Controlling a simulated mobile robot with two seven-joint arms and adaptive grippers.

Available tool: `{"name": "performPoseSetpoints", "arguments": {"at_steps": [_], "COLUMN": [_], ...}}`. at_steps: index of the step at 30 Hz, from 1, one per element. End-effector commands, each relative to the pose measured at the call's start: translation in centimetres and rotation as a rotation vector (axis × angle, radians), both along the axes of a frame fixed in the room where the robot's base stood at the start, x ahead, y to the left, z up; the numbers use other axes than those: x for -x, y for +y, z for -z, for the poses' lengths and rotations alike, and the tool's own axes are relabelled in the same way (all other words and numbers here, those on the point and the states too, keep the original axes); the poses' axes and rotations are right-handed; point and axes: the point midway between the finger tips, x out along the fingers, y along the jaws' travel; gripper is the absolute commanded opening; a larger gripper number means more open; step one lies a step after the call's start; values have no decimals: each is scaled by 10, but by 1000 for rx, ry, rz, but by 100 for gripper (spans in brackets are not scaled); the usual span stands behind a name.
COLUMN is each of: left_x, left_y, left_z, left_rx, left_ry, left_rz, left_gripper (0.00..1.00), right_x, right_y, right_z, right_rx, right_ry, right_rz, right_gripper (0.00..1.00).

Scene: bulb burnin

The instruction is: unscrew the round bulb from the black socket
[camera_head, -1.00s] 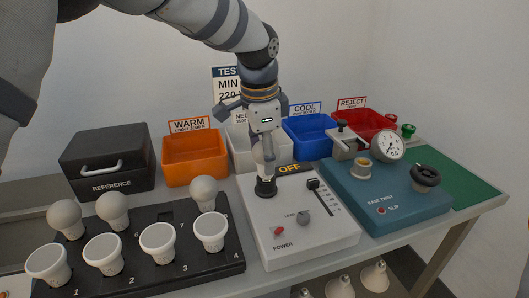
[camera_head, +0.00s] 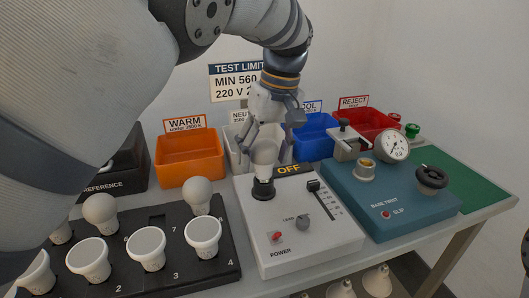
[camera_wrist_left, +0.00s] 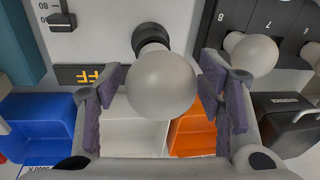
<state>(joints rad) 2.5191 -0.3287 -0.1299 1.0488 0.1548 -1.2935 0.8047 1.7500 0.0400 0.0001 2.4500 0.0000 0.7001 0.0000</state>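The round bulb (camera_head: 265,154) stands upright in the black socket (camera_head: 263,190) on the grey test box. In the left wrist view the bulb (camera_wrist_left: 162,84) is a pale globe in front of the black socket (camera_wrist_left: 150,36). My left gripper (camera_head: 264,140) points down over the bulb from above. Its two fingers (camera_wrist_left: 162,100) are on either side of the globe, with a visible gap on both sides, so it is open and holds nothing. The bulb's base is hidden in the socket. My right gripper is not in view.
The grey box has a lever (camera_head: 314,186) and an OFF display (camera_head: 290,170). A black rack (camera_head: 190,272) with several bulbs is at the left. Orange (camera_head: 190,160), white, blue (camera_head: 315,133) and red bins stand behind. A teal base tester (camera_head: 415,215) is at the right.

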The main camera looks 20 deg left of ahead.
Motion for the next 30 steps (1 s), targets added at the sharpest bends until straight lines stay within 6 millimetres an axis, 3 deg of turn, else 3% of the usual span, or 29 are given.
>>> {"name": "performPoseSetpoints", "arguments": {"at_steps": [8, 12, 17, 24, 27, 30], "left_x": [1, 3, 1, 0, -1, -1], "left_y": [1, 2, 3, 5, 5, 5], "left_z": [-5, -18, -3, 0, 0, 0], "left_rx": [1, -2, 4, 7, 4, 2], "left_ry": [-6, -26, -7, -8, -8, -4], "left_rz": [71, 474, 957, 1669, 1893, 1997], "left_gripper": [62, 62, 62, 62, 62, 62], "right_x": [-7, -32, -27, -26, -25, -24], "right_y": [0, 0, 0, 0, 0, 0], "right_z": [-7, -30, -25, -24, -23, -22], "right_rx": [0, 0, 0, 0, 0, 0], "right_ry": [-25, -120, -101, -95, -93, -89], "right_rz": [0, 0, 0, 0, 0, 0], "right_gripper": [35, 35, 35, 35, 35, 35]}}
